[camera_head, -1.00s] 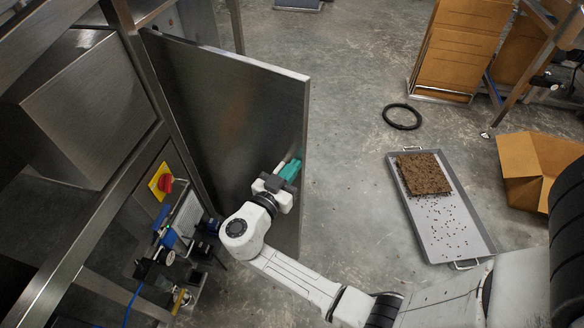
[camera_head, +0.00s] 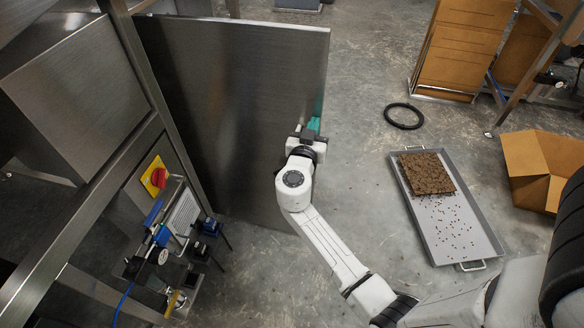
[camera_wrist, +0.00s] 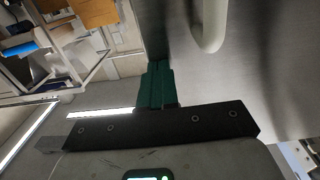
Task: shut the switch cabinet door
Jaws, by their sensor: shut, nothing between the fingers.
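The switch cabinet door (camera_head: 235,100) is a large brushed-metal panel standing open. It joins the metal frame on the left side and reaches out over the floor. My gripper (camera_head: 316,123) is at the door's free right edge, with its teal fingers partly hidden behind the wrist. In the wrist view the shut, empty fingers (camera_wrist: 158,86) lie at the door's edge, and the door face (camera_wrist: 262,65) fills the right side. A pale curved handle (camera_wrist: 208,28) shows on that face. I cannot tell whether the fingers touch the door.
A red knob on a yellow plate (camera_head: 155,176) and small devices with blue parts (camera_head: 160,238) are on the frame at left. A metal tray (camera_head: 457,234) with a brown block, a black ring (camera_head: 404,116) and an open cardboard box (camera_head: 530,165) are at right.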

